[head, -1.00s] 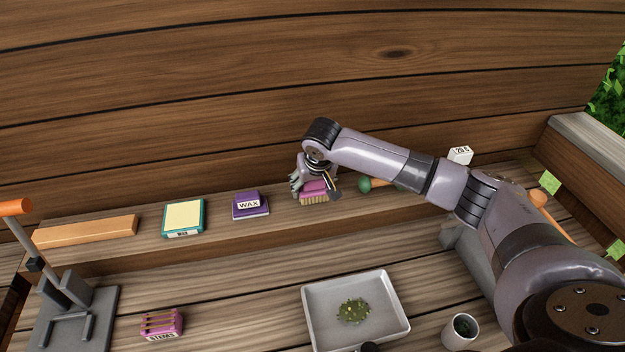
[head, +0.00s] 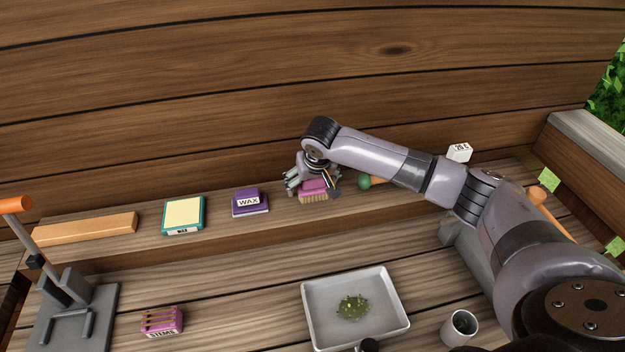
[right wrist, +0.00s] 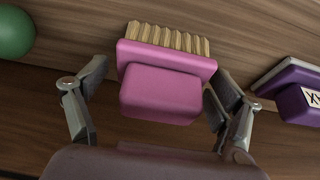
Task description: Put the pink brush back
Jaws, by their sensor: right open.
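The pink brush (head: 314,190) with pale bristles rests on the raised back shelf, between the purple wax box and a green ball-ended tool. My right gripper (head: 312,182) is over it, partly hiding it in the head view. In the right wrist view the brush (right wrist: 164,82) lies between the two spread fingers of the right gripper (right wrist: 155,108). The fingers are open, with a gap visible on at least the left side. My left gripper is not in view.
The purple wax box (head: 249,202) stands left of the brush, and the green ball (head: 364,182) is close on its right. A teal-edged box (head: 184,216) and a wooden bar (head: 85,230) lie further left. A grey tray (head: 394,328) sits on the lower bench.

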